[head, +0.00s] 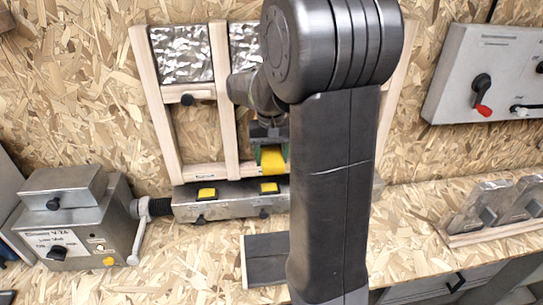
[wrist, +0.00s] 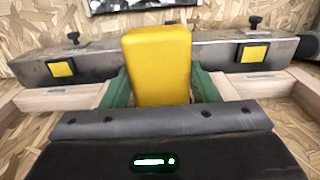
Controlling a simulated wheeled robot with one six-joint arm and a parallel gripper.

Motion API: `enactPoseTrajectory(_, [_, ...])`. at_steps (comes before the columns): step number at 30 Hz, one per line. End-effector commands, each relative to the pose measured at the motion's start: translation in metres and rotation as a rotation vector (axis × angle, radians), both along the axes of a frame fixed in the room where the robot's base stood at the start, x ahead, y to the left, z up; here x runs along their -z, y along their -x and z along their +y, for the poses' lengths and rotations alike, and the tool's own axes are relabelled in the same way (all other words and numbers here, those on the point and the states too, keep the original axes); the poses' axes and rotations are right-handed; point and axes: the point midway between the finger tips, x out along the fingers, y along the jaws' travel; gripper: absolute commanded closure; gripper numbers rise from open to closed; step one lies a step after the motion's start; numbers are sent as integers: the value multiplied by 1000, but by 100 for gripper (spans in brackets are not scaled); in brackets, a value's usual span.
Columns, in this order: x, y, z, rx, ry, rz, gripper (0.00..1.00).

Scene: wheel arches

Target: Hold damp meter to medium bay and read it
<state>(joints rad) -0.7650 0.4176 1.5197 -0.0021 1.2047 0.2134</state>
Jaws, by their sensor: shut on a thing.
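The damp meter (head: 273,160) is a yellow block in my gripper (head: 268,146). In the wrist view the meter (wrist: 158,65) stands between the two green fingers of my gripper (wrist: 160,88), which are shut on it. In the head view it is in front of the bay right of the second stud, above the metal rail. I cannot tell whether it touches the board behind. The timber frame (head: 222,100) has foil in its upper openings and bare board below. My arm hides its right part, and no bay size is readable. No meter reading shows.
A metal rail (head: 230,207) with yellow buttons runs along the frame's foot. A metal box with a crank (head: 65,225) stands at left. A grey panel with a red-tipped lever (head: 485,85) is on the right wall. Slanted plates (head: 485,205) stand at right on the bench.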

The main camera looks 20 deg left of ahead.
Motion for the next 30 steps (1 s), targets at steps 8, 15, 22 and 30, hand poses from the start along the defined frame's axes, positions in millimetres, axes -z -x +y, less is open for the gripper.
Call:
enactPoseTrajectory(8, [0,-1,0,0,-1,-1,64])
enactPoseTrajectory(15, [0,-4,2,0,-1,-1,64])
enactPoseTrajectory(22, [-1,-4,3,0,-1,-1,64])
enactPoseTrajectory(30, [-1,-5,3,0,-1,-2,64])
